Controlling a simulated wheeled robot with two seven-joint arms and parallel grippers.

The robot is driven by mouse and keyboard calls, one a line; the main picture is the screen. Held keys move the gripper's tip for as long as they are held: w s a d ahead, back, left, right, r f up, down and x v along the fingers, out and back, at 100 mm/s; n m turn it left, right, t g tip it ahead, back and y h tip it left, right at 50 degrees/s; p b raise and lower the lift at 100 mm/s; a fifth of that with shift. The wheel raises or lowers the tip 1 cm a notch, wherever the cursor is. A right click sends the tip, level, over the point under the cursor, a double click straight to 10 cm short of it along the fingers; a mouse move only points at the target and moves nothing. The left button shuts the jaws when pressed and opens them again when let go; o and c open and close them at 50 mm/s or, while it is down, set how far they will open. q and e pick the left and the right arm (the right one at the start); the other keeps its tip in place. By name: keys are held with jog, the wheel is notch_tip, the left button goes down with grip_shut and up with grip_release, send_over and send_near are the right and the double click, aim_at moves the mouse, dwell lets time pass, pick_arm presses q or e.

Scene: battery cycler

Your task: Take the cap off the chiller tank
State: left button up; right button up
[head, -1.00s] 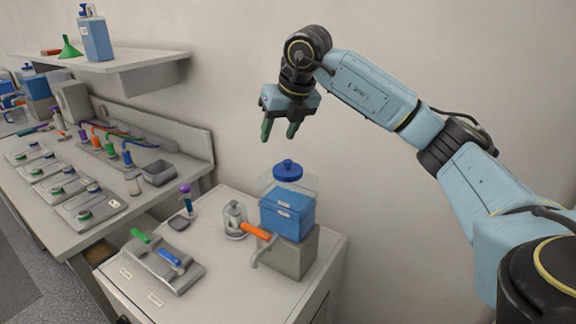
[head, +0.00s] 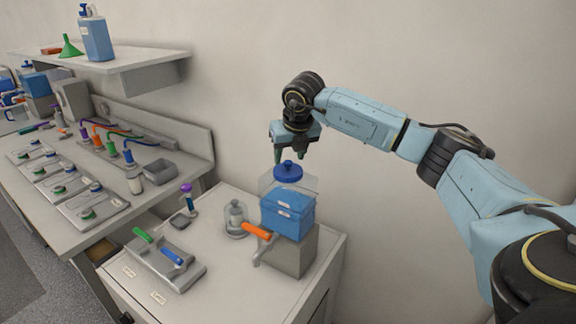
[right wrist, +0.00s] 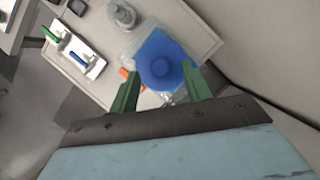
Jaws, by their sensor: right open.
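The chiller tank (head: 287,215) is a clear box with blue liquid, standing on a grey block on the white cabinet. Its round blue cap (head: 288,170) sits on top, with a small knob in its middle. My right gripper (head: 290,155) is just above the cap, pointing down. In the right wrist view the cap (right wrist: 160,62) lies ahead of the two green fingers, which are open and apart with nothing held between them. In the head view the fingertips show partly behind or at the cap's knob; contact cannot be told. My left gripper is not in view.
An orange-handled tap (head: 257,231) sticks out at the tank's front left. A grey tray (head: 165,262) with green and blue handles is farther left. The wall is close behind the tank.

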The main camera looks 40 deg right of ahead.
jog(key=shift+x, duration=1.05)
grip_shut()
jog(key=shift+r, duration=0.1)
notch_tip(320, 180, up, 9)
jog(key=b, duration=0.1)
notch_tip(320, 180, up, 5)
jog(key=p, duration=0.4)
send_over(289, 163)
jog(key=shift+r, duration=0.15)
